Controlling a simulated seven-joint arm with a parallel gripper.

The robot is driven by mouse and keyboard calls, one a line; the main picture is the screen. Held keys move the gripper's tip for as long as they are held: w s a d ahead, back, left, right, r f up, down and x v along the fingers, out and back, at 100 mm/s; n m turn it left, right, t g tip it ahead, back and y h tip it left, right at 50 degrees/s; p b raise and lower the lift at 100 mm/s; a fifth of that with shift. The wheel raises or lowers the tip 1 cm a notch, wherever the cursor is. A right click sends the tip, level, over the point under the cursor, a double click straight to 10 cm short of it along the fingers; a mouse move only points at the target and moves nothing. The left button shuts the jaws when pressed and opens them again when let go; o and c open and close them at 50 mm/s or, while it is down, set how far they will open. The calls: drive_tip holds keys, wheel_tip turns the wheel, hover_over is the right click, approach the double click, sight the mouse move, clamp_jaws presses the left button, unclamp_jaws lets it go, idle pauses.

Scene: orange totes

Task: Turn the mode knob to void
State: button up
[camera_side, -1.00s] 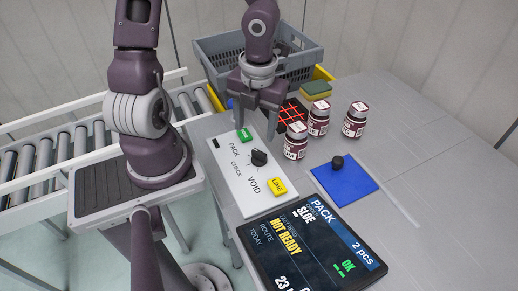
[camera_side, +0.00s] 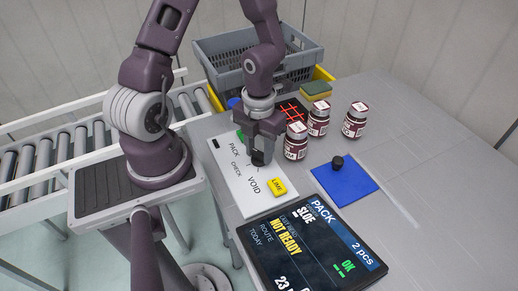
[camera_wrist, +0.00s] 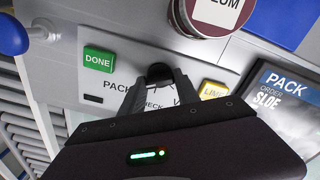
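The mode knob (camera_side: 258,158) is black and sits on the white panel (camera_side: 226,172), which is marked PACK, CHECK and VOID. My gripper (camera_side: 258,154) is down at the knob, with one finger on each side of it. In the wrist view the knob (camera_wrist: 160,72) shows between the tips of my gripper (camera_wrist: 161,82). The tips look very close to its sides, but I cannot tell whether they press on it. The knob's pointer is hidden, so its setting cannot be read. The VOID label lies on the side of the knob toward the screen.
Several jars (camera_side: 295,142) stand close to the right of my gripper. A blue pad (camera_side: 345,184) with a black ball-topped piece lies farther right. The screen (camera_side: 312,244) reads NOT READY.

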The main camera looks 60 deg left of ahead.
clamp_jaws()
drive_tip(key=n, duration=0.5)
drive_tip(key=shift+n, duration=0.3)
drive_tip(key=n, duration=0.5)
drive_tip(key=shift+n, duration=0.3)
drive_tip(key=n, duration=0.6)
drive_tip(key=shift+d, duration=0.1)
drive_tip(key=n, duration=0.6)
drive_tip(key=shift+n, duration=0.3)
drive_tip(key=shift+w, duration=0.1)
